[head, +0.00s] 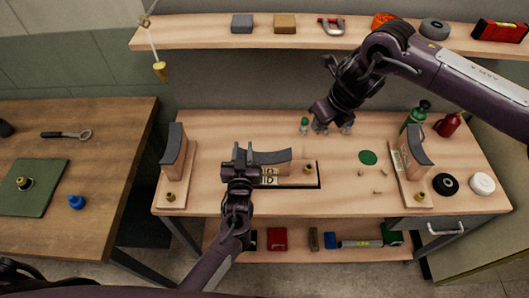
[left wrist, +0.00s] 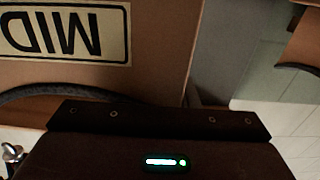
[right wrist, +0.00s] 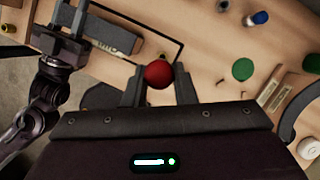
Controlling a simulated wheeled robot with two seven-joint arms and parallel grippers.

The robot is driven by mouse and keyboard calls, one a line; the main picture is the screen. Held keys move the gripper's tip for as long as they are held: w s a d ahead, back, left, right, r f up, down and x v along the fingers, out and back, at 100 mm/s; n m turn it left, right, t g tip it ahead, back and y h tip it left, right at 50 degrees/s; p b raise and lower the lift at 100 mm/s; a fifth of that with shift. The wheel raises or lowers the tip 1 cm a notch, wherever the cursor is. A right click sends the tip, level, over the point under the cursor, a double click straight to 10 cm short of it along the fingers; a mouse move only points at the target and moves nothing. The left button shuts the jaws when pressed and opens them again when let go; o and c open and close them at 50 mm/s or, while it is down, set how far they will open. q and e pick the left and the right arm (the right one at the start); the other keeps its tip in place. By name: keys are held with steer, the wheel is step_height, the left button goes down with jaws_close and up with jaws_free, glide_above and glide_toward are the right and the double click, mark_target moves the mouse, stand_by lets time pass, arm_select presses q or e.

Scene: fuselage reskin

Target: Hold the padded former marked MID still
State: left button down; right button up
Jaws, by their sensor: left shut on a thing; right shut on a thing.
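The padded former marked MID (head: 272,157) stands in the middle of the workbench, a wooden piece with a curved grey pad on top. Its upside-down MID label (left wrist: 62,32) fills the upper left of the left wrist view. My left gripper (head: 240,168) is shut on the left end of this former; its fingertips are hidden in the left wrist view. My right gripper (head: 320,118) is above the back of the bench, away from the former. In the right wrist view it is shut on a round red thing (right wrist: 158,74). The former's pad also shows there (right wrist: 115,38).
Padded formers stand at the bench's left (head: 173,150) and right (head: 416,150). A green disc (head: 368,157) and small pegs lie between. Small bottles (head: 304,125) stand at the back, near my right gripper. A shelf (head: 210,40) runs behind. A side table (head: 110,130) is left.

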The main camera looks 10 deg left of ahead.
stand_by(0.5)
steer(key=shift+f+n, duration=0.3)
steer(key=shift+f, duration=0.05)
step_height(320, 180, down, 10)
steer(key=w+n+g+y, duration=0.1)
steer(key=n+g, duration=0.2)
steer(key=n, duration=0.8)
steer(key=shift+d+g+y, duration=0.15)
steer(key=shift+g+y, duration=0.25)
steer(key=shift+f, duration=2.4)
